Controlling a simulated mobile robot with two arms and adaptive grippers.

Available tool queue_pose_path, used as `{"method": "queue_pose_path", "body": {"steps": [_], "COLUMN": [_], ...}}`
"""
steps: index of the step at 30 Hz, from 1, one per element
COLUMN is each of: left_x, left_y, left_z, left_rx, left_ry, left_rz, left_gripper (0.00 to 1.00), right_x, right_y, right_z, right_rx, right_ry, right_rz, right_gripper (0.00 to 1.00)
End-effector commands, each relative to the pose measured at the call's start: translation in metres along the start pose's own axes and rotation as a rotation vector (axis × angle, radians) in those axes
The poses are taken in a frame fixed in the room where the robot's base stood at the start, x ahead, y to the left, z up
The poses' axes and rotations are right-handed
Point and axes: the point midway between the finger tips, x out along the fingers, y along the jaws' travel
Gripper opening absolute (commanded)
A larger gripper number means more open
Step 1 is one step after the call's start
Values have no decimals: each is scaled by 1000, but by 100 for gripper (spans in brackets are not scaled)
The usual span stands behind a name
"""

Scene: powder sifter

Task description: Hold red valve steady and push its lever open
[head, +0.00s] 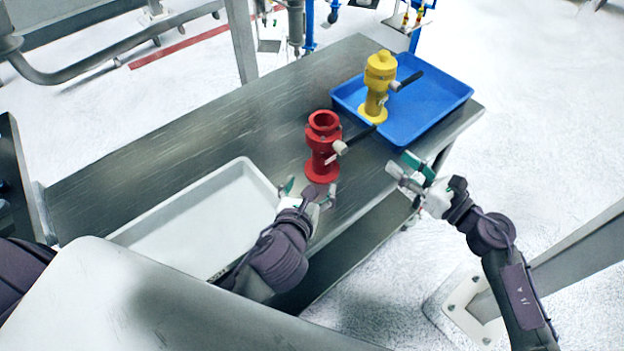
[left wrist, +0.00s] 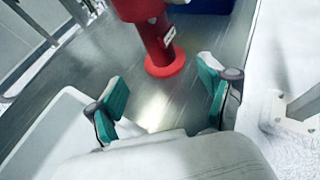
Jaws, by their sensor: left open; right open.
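The red valve (head: 322,150) stands upright on the metal table, and its base also shows in the left wrist view (left wrist: 165,62). Its lever (head: 358,138) has a black handle that points to the right and up in the head view. My left gripper (head: 308,192) is open and empty just in front of the valve's base, apart from it. In the left wrist view its green-padded fingers (left wrist: 162,98) are spread with the base beyond them. My right gripper (head: 411,171) is open and empty to the right of the valve, near the table's front edge, apart from the lever.
A yellow valve (head: 379,78) with a black-handled lever stands in the blue tray (head: 440,92) at the table's far right end. A white tray (head: 150,228) lies at the left. The bare metal tabletop (head: 215,125) behind the red valve is clear.

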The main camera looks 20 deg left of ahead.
Motion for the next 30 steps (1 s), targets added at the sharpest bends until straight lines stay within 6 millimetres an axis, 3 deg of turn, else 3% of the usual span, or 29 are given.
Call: {"method": "queue_pose_path", "body": {"steps": [5,21,30], "left_x": [19,118,136], "left_y": [2,2,2], "left_z": [2,1,0], "left_rx": [4,1,0], "left_ry": [-3,-1,0], "left_rz": [10,6,5], "left_gripper": [81,81,81], "right_x": [0,0,0], "right_y": [0,0,0], "right_z": [0,0,0], "right_rx": [0,0,0], "right_ry": [0,0,0], "right_rz": [0,0,0], "right_gripper": [42,42,42]}}
